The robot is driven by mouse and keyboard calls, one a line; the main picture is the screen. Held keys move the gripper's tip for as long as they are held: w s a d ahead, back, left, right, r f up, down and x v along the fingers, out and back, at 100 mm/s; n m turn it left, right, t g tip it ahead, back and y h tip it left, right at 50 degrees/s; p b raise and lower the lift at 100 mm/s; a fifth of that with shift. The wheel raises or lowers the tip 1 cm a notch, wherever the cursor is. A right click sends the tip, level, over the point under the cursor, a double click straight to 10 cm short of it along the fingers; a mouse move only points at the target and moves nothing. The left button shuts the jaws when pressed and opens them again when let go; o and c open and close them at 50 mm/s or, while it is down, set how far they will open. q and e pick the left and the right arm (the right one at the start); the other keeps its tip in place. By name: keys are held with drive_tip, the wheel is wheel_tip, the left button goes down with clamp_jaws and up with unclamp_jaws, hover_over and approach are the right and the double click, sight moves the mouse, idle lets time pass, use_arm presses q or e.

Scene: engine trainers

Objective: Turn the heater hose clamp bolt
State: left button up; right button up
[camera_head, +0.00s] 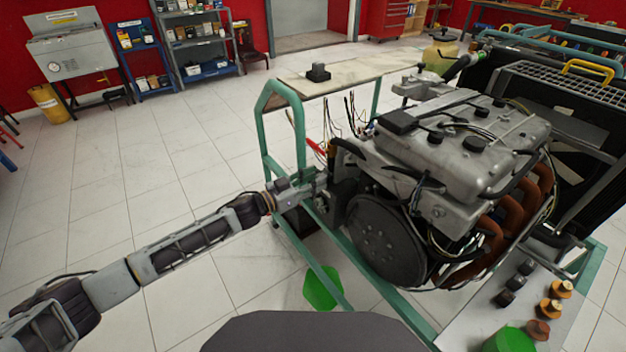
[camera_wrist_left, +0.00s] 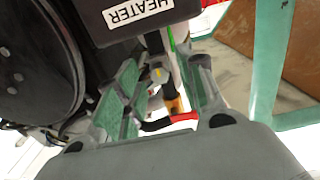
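My left gripper (camera_head: 316,187) reaches in from the left to the near left side of the engine (camera_head: 455,150). In the left wrist view its two fingers (camera_wrist_left: 163,72) stand apart with a gap between them. A dark part with a small yellow mark (camera_wrist_left: 156,74), possibly the heater hose clamp bolt, shows between the fingers; I cannot tell whether they touch it. A black box labelled HEATER (camera_wrist_left: 140,14) is just beyond the fingertips. The bolt cannot be made out in the head view. My right gripper is not in view.
A green frame (camera_head: 300,130) carries the engine, with a round dark flywheel housing (camera_head: 388,240) close to the gripper. A red part (camera_wrist_left: 178,120) and loose wires (camera_head: 352,115) are nearby.

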use_arm(q)
drive_tip(key=shift+c, duration=0.4)
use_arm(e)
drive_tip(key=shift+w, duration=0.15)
use_arm(q)
clamp_jaws()
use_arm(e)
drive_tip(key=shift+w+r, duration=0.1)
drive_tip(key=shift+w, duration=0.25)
use_arm(q)
drive_tip(key=shift+r, duration=0.1)
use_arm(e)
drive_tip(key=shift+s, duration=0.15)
